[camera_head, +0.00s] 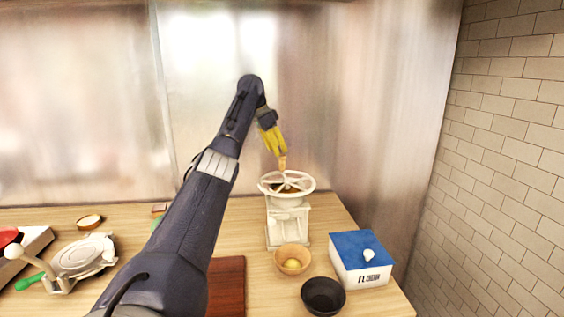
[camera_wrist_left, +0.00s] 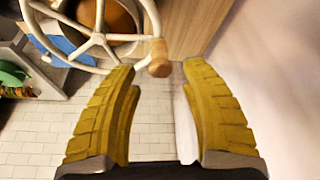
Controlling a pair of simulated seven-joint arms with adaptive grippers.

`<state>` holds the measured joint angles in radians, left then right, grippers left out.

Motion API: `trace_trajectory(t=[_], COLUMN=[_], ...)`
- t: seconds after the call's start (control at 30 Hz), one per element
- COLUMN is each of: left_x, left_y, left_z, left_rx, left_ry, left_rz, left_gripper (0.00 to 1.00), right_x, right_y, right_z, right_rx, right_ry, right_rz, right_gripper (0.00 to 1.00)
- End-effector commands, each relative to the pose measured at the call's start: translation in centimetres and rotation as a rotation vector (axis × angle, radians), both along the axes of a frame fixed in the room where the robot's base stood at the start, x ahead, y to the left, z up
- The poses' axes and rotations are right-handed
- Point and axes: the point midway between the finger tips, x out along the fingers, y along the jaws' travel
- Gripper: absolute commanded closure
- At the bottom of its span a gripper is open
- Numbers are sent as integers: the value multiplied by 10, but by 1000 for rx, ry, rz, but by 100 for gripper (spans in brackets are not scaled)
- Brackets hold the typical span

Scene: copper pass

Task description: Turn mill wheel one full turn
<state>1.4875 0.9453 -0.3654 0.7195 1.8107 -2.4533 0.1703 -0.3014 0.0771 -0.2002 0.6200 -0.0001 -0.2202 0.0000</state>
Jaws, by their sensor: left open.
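The mill (camera_head: 287,222) stands upright on the wooden counter, a cream body with a spoked wheel (camera_head: 265,187) lying flat on top. My left gripper (camera_head: 281,151) points down just above the far side of the wheel, over its wooden handle (camera_head: 283,163). In the left wrist view the wheel (camera_wrist_left: 99,38) fills the upper left, and the handle knob (camera_wrist_left: 159,58) sits at the far end between the lines of the two yellow fingers (camera_wrist_left: 158,70). The fingers are open with a gap between them; whether they touch the knob I cannot tell. My right gripper is not seen.
A wooden bowl (camera_head: 292,261) with something yellow stands before the mill, a black bowl (camera_head: 323,296) in front. A blue-lidded white box (camera_head: 361,272) stands right. A press with a lever (camera_head: 84,257) sits left. A metal wall (camera_head: 330,90) is close behind.

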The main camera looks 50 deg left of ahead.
Motion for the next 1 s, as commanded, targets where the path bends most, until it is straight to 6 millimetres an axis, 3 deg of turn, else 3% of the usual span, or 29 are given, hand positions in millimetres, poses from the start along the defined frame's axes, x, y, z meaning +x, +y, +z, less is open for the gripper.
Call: trace_trajectory(t=[0.2, 0.4, 0.9, 1.0], left_x=[12, 18, 20, 20], left_y=[-4, -6, -7, -7], left_z=[-30, -45, -52, -51], left_rx=[-1, 0, 0, 0], left_ry=[1, 1, 0, 0], left_rz=[0, -1, 0, 0], left_gripper=[55, 55, 54, 65], right_x=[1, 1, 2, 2], right_y=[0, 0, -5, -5], right_z=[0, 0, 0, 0], right_rx=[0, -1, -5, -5], right_ry=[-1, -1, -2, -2], right_rz=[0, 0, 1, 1], right_gripper=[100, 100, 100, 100])
